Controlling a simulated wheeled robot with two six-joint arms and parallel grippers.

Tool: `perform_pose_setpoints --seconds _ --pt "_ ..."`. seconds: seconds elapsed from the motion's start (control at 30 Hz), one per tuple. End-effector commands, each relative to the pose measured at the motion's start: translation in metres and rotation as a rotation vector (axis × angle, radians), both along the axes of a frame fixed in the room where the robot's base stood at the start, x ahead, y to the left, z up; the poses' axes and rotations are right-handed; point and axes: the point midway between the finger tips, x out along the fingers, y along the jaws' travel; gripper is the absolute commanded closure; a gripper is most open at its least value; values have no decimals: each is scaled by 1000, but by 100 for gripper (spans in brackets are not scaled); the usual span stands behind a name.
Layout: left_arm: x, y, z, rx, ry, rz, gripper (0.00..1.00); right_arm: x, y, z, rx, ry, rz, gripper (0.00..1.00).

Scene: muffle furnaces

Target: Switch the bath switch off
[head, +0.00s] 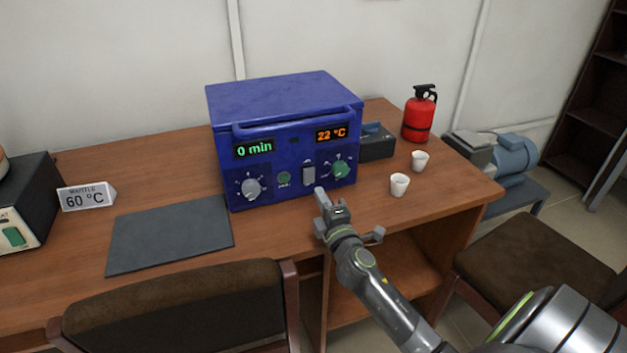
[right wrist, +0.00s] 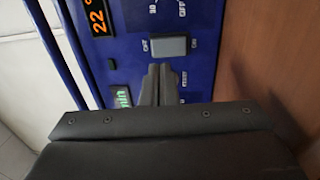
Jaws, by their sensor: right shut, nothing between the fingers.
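A blue box-shaped unit (head: 285,100) stands on the desk, its displays reading 0 min and 22 °C. A grey rocker switch (head: 308,175) is on its front between two knobs; it also shows in the right wrist view (right wrist: 170,46), between two small labels. My right gripper (head: 321,196) is in front of the panel, just below and right of the switch in the head view. Its fingers (right wrist: 159,70) are together and empty, their tips close to the switch's edge; I cannot tell whether they touch it. My left gripper is not in view.
White cups (head: 399,185) and a red extinguisher (head: 418,116) stand to the right. A dark mat (head: 170,236), a 60 °C sign (head: 86,197) and a black device with a green switch (head: 15,237) are to the left. Chairs (head: 190,310) stand in front.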

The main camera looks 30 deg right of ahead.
Motion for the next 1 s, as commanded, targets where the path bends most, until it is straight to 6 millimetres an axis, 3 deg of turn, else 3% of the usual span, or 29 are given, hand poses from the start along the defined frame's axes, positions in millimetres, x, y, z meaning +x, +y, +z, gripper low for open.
perform_pose_setpoints --seconds 0.1,0.33,0.83,1.0 --pt "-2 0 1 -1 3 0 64 23 -6 4 -1 -1 0 100" --pt "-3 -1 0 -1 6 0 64 49 -12 7 1 0 0 100" --pt "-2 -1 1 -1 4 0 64 55 -13 8 0 1 0 100" --pt "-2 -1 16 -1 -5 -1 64 57 -14 14 6 21 -1 100"
